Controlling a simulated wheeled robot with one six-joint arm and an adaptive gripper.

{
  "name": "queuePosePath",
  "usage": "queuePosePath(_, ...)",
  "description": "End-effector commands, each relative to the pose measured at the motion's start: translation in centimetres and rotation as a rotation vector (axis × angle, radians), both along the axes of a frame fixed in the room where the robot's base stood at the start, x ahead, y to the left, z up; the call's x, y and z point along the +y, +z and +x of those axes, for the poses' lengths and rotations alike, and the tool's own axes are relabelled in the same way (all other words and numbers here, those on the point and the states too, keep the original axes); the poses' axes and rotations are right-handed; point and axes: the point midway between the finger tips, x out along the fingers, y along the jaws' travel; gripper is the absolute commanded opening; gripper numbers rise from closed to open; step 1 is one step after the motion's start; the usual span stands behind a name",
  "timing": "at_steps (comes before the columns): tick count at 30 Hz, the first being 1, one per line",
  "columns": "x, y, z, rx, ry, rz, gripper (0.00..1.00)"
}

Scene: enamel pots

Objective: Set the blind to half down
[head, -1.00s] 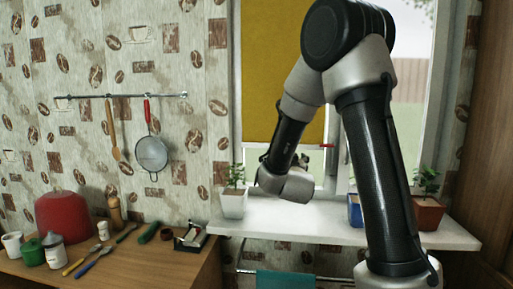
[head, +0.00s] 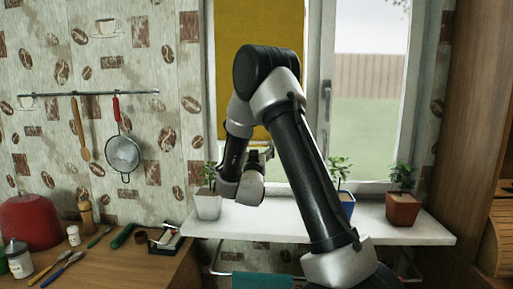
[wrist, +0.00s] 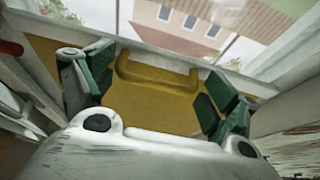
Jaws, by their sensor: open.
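The mustard-yellow blind (head: 226,60) hangs over the left window pane in the head view. Its top is out of frame, its lower edge is partly behind my arm, and bare glass shows below it. In the wrist view the blind (wrist: 140,105) fills the middle, with a yellow bar-like handle (wrist: 155,77) at its bottom edge. My gripper (wrist: 162,72) is open, its green-padded fingers either side of the handle. I cannot tell whether they touch it. In the head view my gripper (head: 262,155) is small and partly hidden by my arm, near the blind's lower edge.
A white sill (head: 270,222) holds a white-potted plant (head: 208,205), a blue-potted plant (head: 346,204) and a red-brown-potted plant (head: 403,208). A wooden counter (head: 120,265) with utensils is at left. A wooden cabinet (head: 470,130) stands at right.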

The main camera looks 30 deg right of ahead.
Motion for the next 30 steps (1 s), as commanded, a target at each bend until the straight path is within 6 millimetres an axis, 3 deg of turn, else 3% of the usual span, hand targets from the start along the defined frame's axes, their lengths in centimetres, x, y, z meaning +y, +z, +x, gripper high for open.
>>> queuePosePath(7, -0.1, 0.1, 0.1, 0.000, 0.000, 0.000, 0.88)
queuePosePath(15, 0.0, 0.1, 0.1, 0.000, 0.001, 0.000, 0.38)
queuePosePath(16, 0.0, 0.1, 0.1, 0.000, 0.002, 0.000, 0.36)
queuePosePath(23, 0.0, 1.2, 0.1, -0.005, 0.003, 0.000, 0.36)
queuePosePath(26, 0.0, 2.7, 0.1, -0.006, 0.003, 0.000, 0.36)
queuePosePath(30, 0.1, 6.2, 0.1, -0.011, 0.005, 0.000, 0.36)
